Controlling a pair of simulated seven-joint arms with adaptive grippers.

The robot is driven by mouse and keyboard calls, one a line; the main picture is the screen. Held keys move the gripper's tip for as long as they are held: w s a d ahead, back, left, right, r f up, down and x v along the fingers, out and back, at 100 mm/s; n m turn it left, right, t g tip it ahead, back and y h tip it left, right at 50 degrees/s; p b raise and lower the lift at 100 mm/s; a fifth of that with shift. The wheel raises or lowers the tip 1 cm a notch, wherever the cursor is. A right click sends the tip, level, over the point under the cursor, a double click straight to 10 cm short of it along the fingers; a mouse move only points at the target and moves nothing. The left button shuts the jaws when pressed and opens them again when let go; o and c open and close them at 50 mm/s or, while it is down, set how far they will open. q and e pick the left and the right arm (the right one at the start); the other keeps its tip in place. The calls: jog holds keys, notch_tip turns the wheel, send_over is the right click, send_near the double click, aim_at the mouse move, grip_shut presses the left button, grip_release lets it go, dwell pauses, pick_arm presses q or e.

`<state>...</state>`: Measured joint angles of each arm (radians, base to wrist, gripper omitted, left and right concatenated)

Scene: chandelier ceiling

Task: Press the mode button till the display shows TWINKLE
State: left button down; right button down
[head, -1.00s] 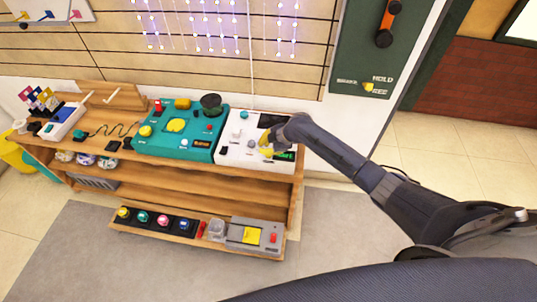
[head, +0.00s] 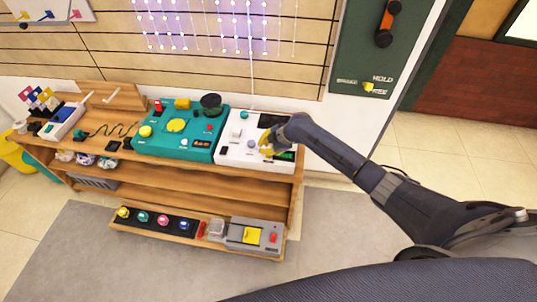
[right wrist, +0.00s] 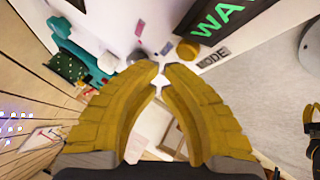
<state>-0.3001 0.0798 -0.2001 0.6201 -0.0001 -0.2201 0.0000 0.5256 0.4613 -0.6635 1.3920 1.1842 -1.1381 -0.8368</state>
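The white control box (head: 229,152) stands at the right end of the wooden bench. In the right wrist view its dark display (right wrist: 225,18) shows green letters starting "WA"; the rest is cut off. The round yellow mode button (right wrist: 187,50) sits beside the "MODE" label (right wrist: 213,58). My right gripper (head: 265,147) is over the box in the head view. In the right wrist view its yellow fingers (right wrist: 162,68) nearly meet at the tips, with nothing between them. The tips appear beside the button, apart from it in the picture; their height above the panel is unclear.
A teal console (head: 168,146) stands directly left of the white box. Strings of lights (head: 215,25) hang on the wall behind. A lower shelf (head: 195,236) holds coloured buttons and a grey device (head: 246,232). Open floor lies to the right.

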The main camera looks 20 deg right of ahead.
jog(key=shift+f, duration=0.95)
dwell(1.6)
jog(key=shift+r, duration=0.95)
jog(key=shift+r, duration=2.5)
